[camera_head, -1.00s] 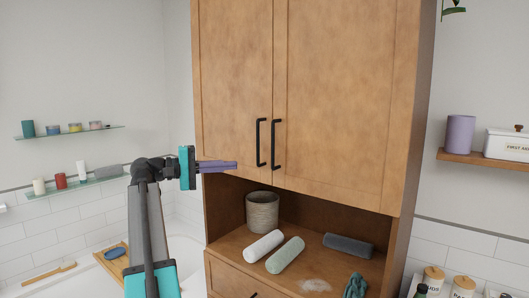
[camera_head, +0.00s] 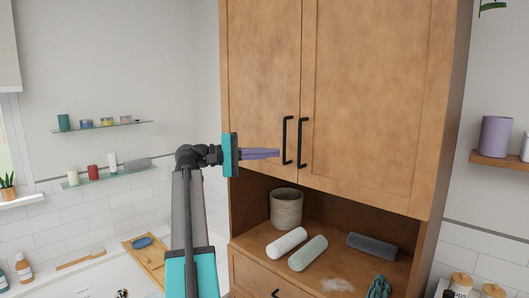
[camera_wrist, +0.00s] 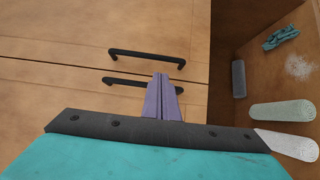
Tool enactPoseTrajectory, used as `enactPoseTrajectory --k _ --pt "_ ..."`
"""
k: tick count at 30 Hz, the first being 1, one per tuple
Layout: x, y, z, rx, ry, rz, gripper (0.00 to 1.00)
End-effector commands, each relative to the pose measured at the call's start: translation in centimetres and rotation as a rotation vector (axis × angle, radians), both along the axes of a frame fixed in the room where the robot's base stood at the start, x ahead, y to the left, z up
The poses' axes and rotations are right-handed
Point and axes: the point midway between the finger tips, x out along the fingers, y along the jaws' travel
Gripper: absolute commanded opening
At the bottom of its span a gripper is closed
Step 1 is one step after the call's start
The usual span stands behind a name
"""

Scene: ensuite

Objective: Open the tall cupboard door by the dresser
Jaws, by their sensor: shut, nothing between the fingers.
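The tall wooden cupboard has two closed doors, a left door (camera_head: 262,75) and a right door (camera_head: 375,100), each with a black bar handle. The left handle (camera_head: 288,140) and right handle (camera_head: 303,143) stand upright near the middle seam. They also show in the wrist view as the nearer bar (camera_wrist: 128,82) and the farther bar (camera_wrist: 147,57). My gripper (camera_head: 278,153) has purple fingers, shut and empty. Its tips are just left of the left handle's lower part in the head view. In the wrist view the fingertips (camera_wrist: 161,78) overlap the nearer handle's end; I cannot tell whether they touch.
An open niche below the doors holds a woven basket (camera_head: 286,208), rolled towels (camera_head: 308,253), a dark grey roll (camera_head: 372,247) and a teal cloth (camera_head: 379,287). Glass shelves (camera_head: 105,173) hang left above a bath. A wooden wall shelf (camera_head: 500,160) is on the right.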

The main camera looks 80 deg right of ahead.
Motion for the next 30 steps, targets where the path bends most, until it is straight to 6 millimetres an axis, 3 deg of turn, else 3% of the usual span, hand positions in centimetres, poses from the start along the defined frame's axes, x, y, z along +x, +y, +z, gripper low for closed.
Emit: enactPoseTrajectory --k 9,15,30 --pt "-4.2 -1.7 0.2 0.0 -0.001 -0.002 0.0" --pt "-5.9 -2.6 0.1 0.0 0.0 -0.001 0.0" --pt "-6.5 -2.9 0.0 0.0 -0.001 0.0 0.0"
